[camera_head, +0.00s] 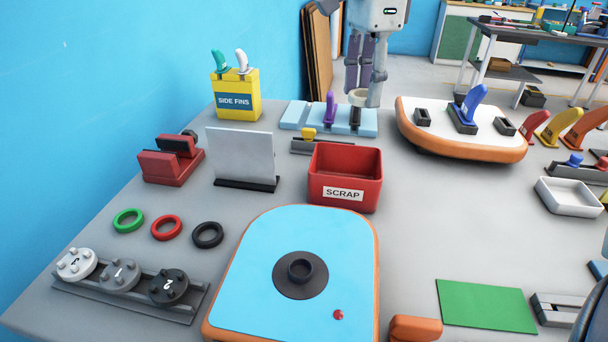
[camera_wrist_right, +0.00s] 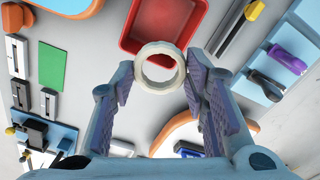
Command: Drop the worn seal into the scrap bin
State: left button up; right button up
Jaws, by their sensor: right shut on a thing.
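The worn seal, a cream-white ring (camera_head: 358,97), is held between the fingertips of my right gripper (camera_head: 364,96). In the right wrist view the ring (camera_wrist_right: 160,48) sits across the tips of both fingers (camera_wrist_right: 159,75). The gripper hangs over the far part of the table, beyond the scrap bin and above the light-blue tool rack (camera_head: 300,117). The scrap bin (camera_head: 343,194) is an open red box labelled SCRAP, and its visible inside looks empty. It also shows in the right wrist view (camera_wrist_right: 135,42), partly behind the ring. My left gripper is not in view.
A blue board with a black valve (camera_head: 258,255) lies in front of the bin. An upright grey panel (camera_head: 240,157) stands left of it. A white board (camera_head: 460,137) with a blue fin lies to the right. Green, red and black rings (camera_head: 207,235) lie at left.

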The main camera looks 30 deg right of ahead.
notch_tip(320, 180, down, 6)
jog(key=shift+w, duration=0.2)
jog(key=o, duration=0.9)
jog(key=shift+o, duration=0.2)
notch_tip(320, 180, up, 12)
